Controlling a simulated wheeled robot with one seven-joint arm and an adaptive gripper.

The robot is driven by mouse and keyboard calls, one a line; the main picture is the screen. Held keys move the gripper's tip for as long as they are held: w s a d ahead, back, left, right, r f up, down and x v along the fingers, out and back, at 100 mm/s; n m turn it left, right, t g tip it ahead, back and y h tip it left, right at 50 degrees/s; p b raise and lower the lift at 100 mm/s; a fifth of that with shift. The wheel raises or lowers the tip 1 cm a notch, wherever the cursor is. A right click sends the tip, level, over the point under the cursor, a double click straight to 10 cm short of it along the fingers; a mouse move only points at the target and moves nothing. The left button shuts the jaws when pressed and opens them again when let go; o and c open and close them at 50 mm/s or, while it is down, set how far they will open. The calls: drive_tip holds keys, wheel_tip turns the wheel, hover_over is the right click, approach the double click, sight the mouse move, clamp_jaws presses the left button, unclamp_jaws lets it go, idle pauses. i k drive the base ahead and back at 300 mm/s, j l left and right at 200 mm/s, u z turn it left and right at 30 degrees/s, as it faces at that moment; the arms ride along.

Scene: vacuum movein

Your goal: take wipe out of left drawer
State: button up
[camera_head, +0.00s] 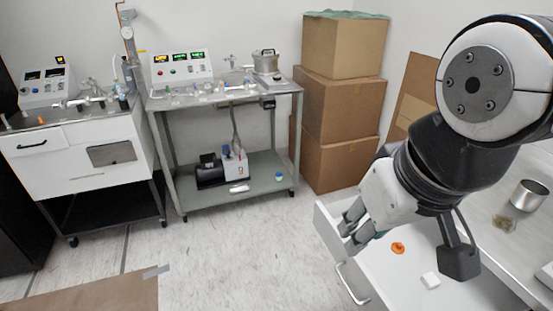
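An open white drawer (390,280) is at the lower right, with its handle on the front face. An orange piece (398,248) and a small white block (430,280) lie inside it. My gripper (354,230) points down and left at the drawer's upper left corner, over or just inside its front wall. Its fingers are dark and close to the wall. Whether they are spread or closed on something is unclear. I cannot make out a wipe for certain; a small greenish patch by the fingers is too small to identify. My arm hides part of the drawer.
A counter (515,235) with a metal cup (529,195) and a small jar (503,223) is at the right. Stacked cardboard boxes (340,105) stand behind. A steel cart (225,100) and a white cabinet (75,160) are at the left. The middle floor is clear.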

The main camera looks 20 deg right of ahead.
sight(430, 280)
drive_tip(key=z, duration=1.2)
drive_tip(key=i+j+z, duration=0.15)
drive_tip(key=j, duration=0.25)
drive_tip(key=k+l+u, duration=0.3)
drive_tip(key=k+l, duration=0.2)
drive_tip(key=k, duration=0.15)
